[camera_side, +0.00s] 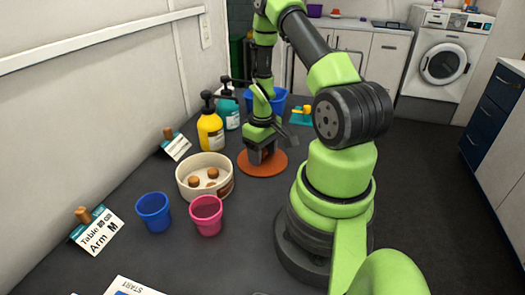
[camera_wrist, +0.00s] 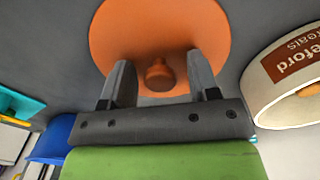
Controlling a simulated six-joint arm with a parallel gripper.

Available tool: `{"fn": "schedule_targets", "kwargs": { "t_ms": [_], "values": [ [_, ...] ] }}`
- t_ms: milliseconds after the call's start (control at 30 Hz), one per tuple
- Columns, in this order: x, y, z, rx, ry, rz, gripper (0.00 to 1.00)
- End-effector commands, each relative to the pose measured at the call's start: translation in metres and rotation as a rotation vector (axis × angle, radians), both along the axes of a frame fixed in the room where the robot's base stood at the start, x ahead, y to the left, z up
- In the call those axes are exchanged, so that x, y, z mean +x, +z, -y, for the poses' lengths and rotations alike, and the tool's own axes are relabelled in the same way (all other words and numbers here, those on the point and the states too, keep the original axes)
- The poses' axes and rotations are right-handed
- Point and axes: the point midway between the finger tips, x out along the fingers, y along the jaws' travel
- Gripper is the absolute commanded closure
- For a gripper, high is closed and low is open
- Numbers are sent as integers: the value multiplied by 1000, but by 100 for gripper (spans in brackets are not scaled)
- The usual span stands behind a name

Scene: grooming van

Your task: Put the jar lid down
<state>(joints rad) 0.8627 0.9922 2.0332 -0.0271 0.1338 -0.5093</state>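The jar lid is an orange-brown disc (camera_side: 262,168) lying flat on the dark table, to the right of the cream jar. In the wrist view the lid (camera_wrist: 125,35) fills the top middle, with its round knob (camera_wrist: 160,76) facing me. My gripper (camera_side: 262,155) is low over the lid, pointing down. In the wrist view my gripper (camera_wrist: 162,78) is open, with one finger on each side of the knob and a gap showing on both sides. The cream jar (camera_side: 205,178) stands open with brown treats in it; part of it shows in the wrist view (camera_wrist: 285,75).
A blue cup (camera_side: 153,212) and a pink cup (camera_side: 206,216) stand in front of the jar. A yellow bottle (camera_side: 210,132) and a teal bottle (camera_side: 230,112) stand behind it. A blue bin (camera_side: 279,98) is behind my gripper. Signs stand along the wall.

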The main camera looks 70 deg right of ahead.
Motion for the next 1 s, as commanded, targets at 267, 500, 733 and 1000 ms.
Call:
{"fn": "schedule_targets", "kwargs": {
  "t_ms": [267,500,733,1000],
  "values": [
    [0,1,0,0,0,0,45],
    [1,30,1,-5,-1,4,45],
    [1,78,1,-5,0,4,45],
    [0,117,1,-2,0,2,45]
  ]
}}
